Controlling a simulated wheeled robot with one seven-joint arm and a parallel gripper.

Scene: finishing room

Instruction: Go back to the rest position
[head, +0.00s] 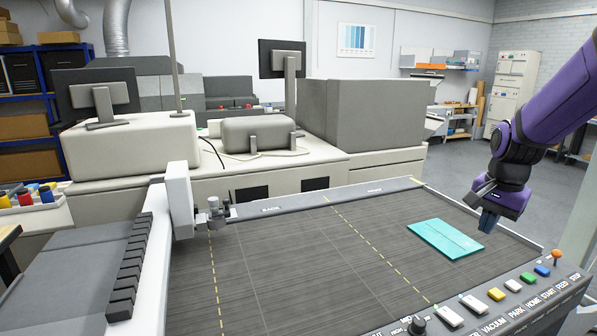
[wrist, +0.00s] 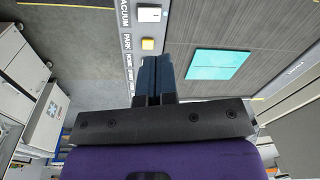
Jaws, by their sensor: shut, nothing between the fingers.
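My gripper (head: 487,220) is at the end of the purple arm, at the right of the head view. It points down near the right edge of the cutting table (head: 290,270). In the wrist view my gripper (wrist: 156,62) has its two dark blue fingers together, with nothing between them. A teal sheet (head: 445,239) with a faint line across it lies flat on the table, left of and below the gripper in the head view. The teal sheet (wrist: 218,64) also shows to the right of the fingers in the wrist view.
A control panel with coloured buttons (head: 496,294) and an orange-topped lever (head: 556,257) runs along the table's near right edge. A white carriage (head: 180,200) stands at the table's left end. Grey machines and monitors (head: 282,58) stand behind. Most of the table surface is bare.

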